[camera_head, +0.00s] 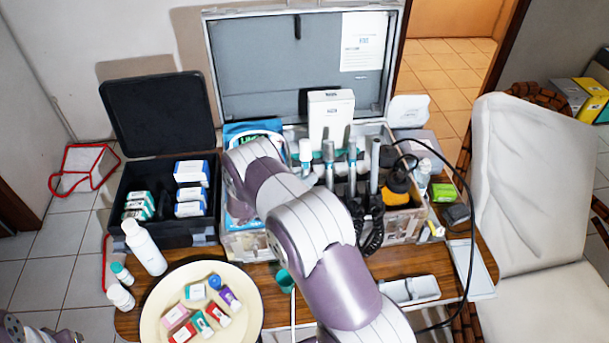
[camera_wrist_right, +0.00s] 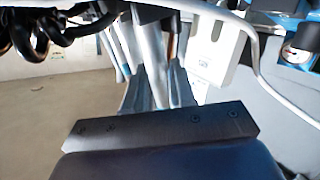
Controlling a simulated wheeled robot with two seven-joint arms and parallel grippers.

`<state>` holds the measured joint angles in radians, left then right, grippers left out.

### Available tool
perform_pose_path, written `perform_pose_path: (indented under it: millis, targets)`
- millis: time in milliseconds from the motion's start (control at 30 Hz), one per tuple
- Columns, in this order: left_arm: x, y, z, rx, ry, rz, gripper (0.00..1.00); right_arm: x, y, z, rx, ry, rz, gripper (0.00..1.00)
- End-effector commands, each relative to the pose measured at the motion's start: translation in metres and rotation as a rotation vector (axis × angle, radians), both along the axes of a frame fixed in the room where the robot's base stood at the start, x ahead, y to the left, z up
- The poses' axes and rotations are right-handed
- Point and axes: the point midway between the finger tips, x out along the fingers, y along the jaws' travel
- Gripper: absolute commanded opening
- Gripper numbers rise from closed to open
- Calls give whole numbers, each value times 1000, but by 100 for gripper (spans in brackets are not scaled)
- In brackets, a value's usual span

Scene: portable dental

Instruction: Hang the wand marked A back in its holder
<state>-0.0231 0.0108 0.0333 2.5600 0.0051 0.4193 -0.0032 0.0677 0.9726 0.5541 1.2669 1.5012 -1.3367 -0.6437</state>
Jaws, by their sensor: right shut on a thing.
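Several silver wands (camera_head: 352,166) stand upright in a row in the open metal case. I cannot read a letter A on any of them, or tell which holder place is free. My right arm reaches over the case from the bottom, and its wrist hides its fingertips in the head view. In the right wrist view my right gripper (camera_wrist_right: 160,98) is shut on a slim silver-grey piece that looks like a wand, close to other wands (camera_wrist_right: 197,48). Only a small part that looks like my left gripper (camera_head: 35,331) shows at the bottom left corner; its jaws are unclear.
A black coiled cord (camera_head: 373,228) hangs at the case front. A white box (camera_head: 331,117) stands behind the wands. A black case (camera_head: 166,232) with small boxes is on the left. A round plate (camera_head: 160,299) of small boxes and white bottles (camera_head: 144,248) stand in front.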

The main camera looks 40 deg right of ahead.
Motion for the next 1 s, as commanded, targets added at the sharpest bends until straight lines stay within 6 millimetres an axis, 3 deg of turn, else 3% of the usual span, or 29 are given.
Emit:
perform_pose_path:
  millis: [300,333,400,867,1000]
  targets:
    - [0,0,-3,0,0,0,0,-3,1,-7,2,7,1,0]
    - [0,0,-3,0,0,0,0,-4,2,-8,2,8,0,31]
    - [0,0,-3,0,0,0,0,-4,2,-8,3,9,0,54]
    - [0,0,-4,0,0,0,0,-6,2,-12,6,20,0,54]
    - [0,0,-1,0,0,0,0,-7,12,-9,6,21,3,54]
